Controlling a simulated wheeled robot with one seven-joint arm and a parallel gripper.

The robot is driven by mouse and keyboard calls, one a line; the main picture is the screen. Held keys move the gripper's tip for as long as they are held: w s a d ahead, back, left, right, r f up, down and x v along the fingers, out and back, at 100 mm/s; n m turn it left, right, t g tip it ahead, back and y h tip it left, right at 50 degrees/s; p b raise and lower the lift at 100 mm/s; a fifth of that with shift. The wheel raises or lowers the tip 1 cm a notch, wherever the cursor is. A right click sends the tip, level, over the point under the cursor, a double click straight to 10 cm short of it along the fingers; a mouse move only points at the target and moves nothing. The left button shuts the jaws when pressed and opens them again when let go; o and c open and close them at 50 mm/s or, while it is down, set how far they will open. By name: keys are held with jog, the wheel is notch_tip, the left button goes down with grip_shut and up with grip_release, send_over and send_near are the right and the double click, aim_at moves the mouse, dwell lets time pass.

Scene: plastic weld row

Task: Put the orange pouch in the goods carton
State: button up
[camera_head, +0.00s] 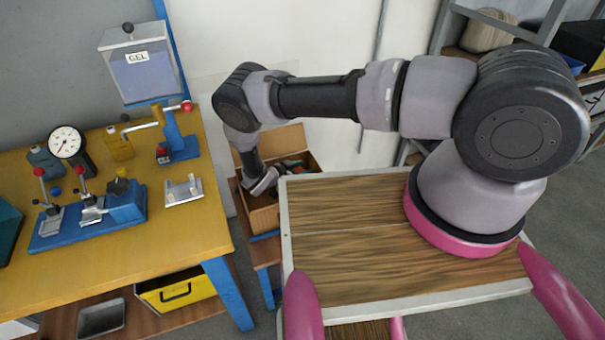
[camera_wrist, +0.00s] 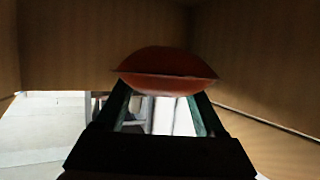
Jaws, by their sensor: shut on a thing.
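The orange pouch (camera_wrist: 168,70) is held between the fingertips of my gripper (camera_wrist: 165,98) in the wrist view. It looks dark orange-red, with a seam across its middle. Brown carton walls rise behind it and to both sides. In the head view, the open goods carton (camera_head: 263,220) stands on a low stand between the yellow bench and my wooden top. My gripper (camera_head: 272,190) reaches down into the carton, and its fingers and the pouch are hidden there. I cannot tell whether the pouch touches the carton floor.
Small dark and coloured items (camera_head: 290,166) show at the carton's far side. The yellow workbench (camera_head: 200,215) with blue fixtures stands at the left. A carton flap (camera_head: 285,140) stands up at the back. Shelving (camera_head: 490,25) is at the upper right.

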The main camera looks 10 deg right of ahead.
jog(key=shift+f, duration=1.1)
jog(key=shift+f, duration=0.1)
jog(key=shift+f, duration=0.5)
jog(key=o, duration=1.4)
jog(key=shift+o, duration=0.2)
jog(key=shift+r, duration=0.5)
jog(key=v, duration=0.7)
jog(key=shift+s+a+r, duration=0.15)
jog(key=shift+a, duration=0.05)
